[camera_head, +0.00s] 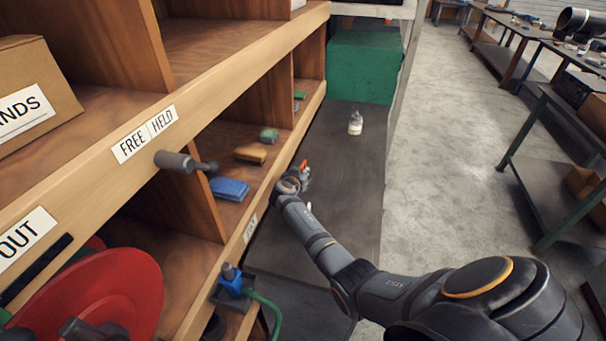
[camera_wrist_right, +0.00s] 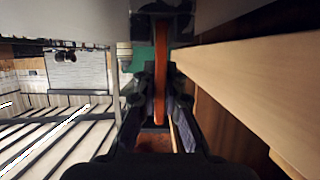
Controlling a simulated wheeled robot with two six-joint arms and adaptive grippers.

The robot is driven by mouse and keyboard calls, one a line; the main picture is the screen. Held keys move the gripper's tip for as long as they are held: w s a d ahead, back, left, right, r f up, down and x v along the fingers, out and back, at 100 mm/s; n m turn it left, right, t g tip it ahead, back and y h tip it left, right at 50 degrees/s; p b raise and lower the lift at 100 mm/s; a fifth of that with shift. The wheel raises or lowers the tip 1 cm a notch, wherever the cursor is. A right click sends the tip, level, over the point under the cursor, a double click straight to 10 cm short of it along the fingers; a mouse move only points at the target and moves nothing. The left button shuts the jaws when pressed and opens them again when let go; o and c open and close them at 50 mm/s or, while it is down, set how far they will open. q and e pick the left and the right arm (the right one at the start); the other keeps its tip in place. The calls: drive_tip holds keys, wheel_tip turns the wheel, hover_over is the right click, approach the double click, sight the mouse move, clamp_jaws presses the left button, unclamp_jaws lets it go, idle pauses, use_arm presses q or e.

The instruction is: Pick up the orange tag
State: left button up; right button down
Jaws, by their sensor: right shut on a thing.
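The orange tag (camera_head: 304,163) shows as a small orange piece at the tip of my right gripper (camera_head: 301,178), beside the shelf edge in the head view. In the right wrist view the orange tag (camera_wrist_right: 161,72) is a long, thin upright strip between the two dark fingers of the right gripper (camera_wrist_right: 159,88). The fingers are shut on it. Part of the tag is hidden by the gripper. My left gripper is not in view.
A wooden shelf (camera_head: 250,105) runs along the left, its front edge close to my right gripper. It holds a blue block (camera_head: 229,189) and a brush (camera_head: 250,155). A white bottle (camera_head: 355,123) and green crate (camera_head: 362,66) stand beyond on the dark surface (camera_head: 345,185).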

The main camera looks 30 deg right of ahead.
sight(303, 165)
drive_tip(key=shift+r, duration=0.5)
drive_tip(key=r, duration=0.2)
drive_tip(key=shift+s+r, duration=0.3)
drive_tip(key=s+a+r+b, duration=0.3)
drive_tip(key=s+r, duration=0.6)
drive_tip(key=s, duration=0.4)
drive_tip(key=shift+a+r+b, duration=0.2)
drive_tip(key=shift+a+b, duration=0.2)
drive_tip(key=shift+b, duration=0.15)
drive_tip(key=shift+f, duration=0.1)
